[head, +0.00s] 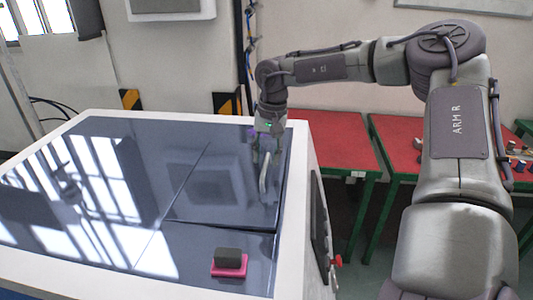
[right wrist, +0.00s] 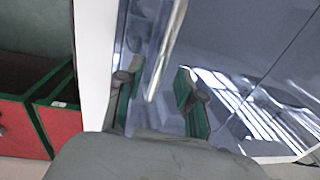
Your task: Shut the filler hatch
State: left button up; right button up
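The filler hatch (head: 215,195) is a dark glossy panel in the top of the generator (head: 75,165). It lies nearly level with the top, with a dark gap along its front edge; I cannot tell if it is fully down. A pale bar handle (head: 264,172) stands near its right side. My right gripper (head: 264,150) is over the handle. In the right wrist view the handle (right wrist: 168,45) runs between the two spread fingers of my right gripper (right wrist: 160,95), without clear contact on either side. My left gripper is out of view.
A dark block on a pink base (head: 229,268) sits on the generator top in front of the hatch. Red-topped tables with green frames (head: 335,145) stand behind and to the right. A red knob (head: 337,260) juts from the generator's right side.

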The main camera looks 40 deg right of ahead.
grip_shut()
jog(key=c, duration=0.6)
grip_release()
jog(key=o, duration=0.6)
notch_tip(320, 180, up, 12)
jog(key=s, duration=0.1)
jog(key=shift+d, duration=0.35)
